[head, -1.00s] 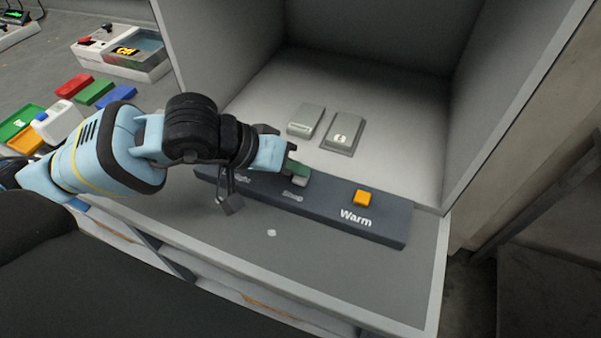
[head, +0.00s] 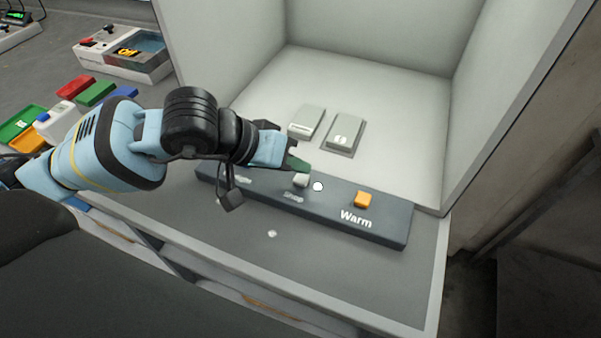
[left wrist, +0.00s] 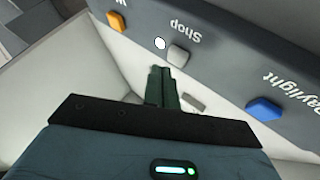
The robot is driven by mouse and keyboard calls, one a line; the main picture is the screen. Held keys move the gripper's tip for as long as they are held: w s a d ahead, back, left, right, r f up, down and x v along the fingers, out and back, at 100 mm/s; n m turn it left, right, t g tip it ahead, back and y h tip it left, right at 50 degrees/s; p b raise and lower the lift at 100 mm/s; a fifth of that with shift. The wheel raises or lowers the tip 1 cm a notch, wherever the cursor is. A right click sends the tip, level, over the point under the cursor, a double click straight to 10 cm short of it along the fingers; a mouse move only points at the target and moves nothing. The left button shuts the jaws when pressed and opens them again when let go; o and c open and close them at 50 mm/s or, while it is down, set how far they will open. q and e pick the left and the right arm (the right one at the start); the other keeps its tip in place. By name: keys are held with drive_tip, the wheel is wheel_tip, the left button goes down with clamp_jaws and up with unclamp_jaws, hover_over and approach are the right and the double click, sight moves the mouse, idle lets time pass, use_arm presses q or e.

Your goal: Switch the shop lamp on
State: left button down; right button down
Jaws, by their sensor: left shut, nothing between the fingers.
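The dark grey switch panel (head: 385,228) lies along the front of a light booth. The pale grey Shop switch (head: 300,181) stands on it, with a bright white round light (head: 318,186) beside it. My left gripper (head: 302,165) is shut and empty, with its dark green fingertips just behind the Shop switch. In the left wrist view the closed fingers (left wrist: 162,78) lie close to the Shop switch (left wrist: 178,55); I cannot tell whether they touch. The white light shows there too (left wrist: 160,43). My right gripper is not in view.
The orange Warm switch (head: 362,199) is right of Shop on the panel. The blue Daylight switch (left wrist: 266,109) shows in the left wrist view. Two grey blocks (head: 345,132) lie on the floor of the booth (head: 400,130). Coloured cards (head: 75,87) lie at the left.

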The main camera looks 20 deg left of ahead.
sight(295, 180)
use_arm(q)
drive_tip(key=shift+r, duration=0.25)
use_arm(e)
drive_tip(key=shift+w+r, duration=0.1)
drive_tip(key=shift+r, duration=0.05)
